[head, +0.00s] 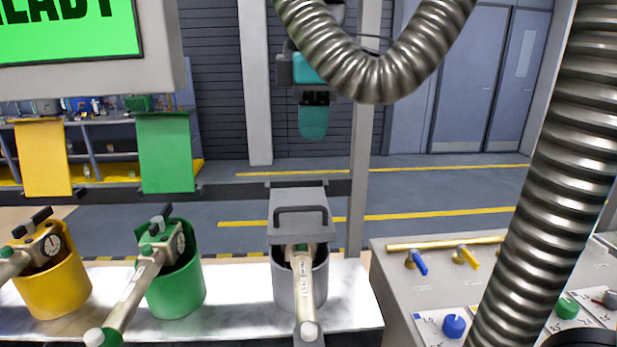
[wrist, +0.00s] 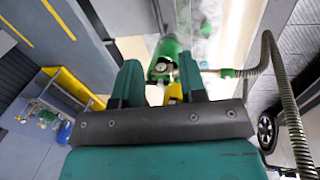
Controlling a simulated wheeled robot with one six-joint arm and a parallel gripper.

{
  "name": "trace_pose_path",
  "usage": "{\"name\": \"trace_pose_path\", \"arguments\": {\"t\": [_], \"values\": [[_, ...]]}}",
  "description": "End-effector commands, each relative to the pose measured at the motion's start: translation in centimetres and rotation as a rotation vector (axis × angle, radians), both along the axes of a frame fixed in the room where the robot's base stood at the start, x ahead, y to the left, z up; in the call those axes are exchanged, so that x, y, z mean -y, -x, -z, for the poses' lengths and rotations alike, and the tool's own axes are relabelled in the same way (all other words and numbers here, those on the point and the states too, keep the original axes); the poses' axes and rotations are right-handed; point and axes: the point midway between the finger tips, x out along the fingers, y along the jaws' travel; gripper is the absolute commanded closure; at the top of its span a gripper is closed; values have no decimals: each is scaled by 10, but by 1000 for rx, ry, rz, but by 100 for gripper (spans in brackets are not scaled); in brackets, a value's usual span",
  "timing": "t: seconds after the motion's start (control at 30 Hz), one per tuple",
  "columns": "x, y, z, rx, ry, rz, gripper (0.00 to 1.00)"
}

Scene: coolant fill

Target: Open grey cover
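The grey cover (head: 283,197) is in the head view, low in the middle, with a dark bar handle (head: 300,210) on it. It lies slanted over the top of the grey holder (head: 284,285), and a nozzle (head: 306,285) sticks out of the front below it. My gripper (head: 313,120), teal, hangs above the cover and apart from it. In the wrist view its two fingers (wrist: 160,75) stand apart with nothing held between them. I cannot make out the grey cover in the wrist view.
The yellow cover (head: 44,158) and green cover (head: 165,152) stand upright behind the yellow holder (head: 58,290) and green holder (head: 178,288). A ribbed hose (head: 375,75) hangs in front of my arm. A valve panel (head: 400,275) stands at right.

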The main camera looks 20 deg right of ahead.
Motion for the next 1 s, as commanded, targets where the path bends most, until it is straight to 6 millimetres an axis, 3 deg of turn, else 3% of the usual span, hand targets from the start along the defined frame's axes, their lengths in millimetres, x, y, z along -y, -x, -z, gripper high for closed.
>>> {"name": "trace_pose_path", "arguments": {"t": [0.03,0.17,0.8,1.0], "values": [[-2,-4,-11,-1,2,-16,62],[-2,-7,-9,-7,7,-34,62],[7,-31,120,-8,7,-32,62],[9,-36,146,-6,6,-33,62]]}}
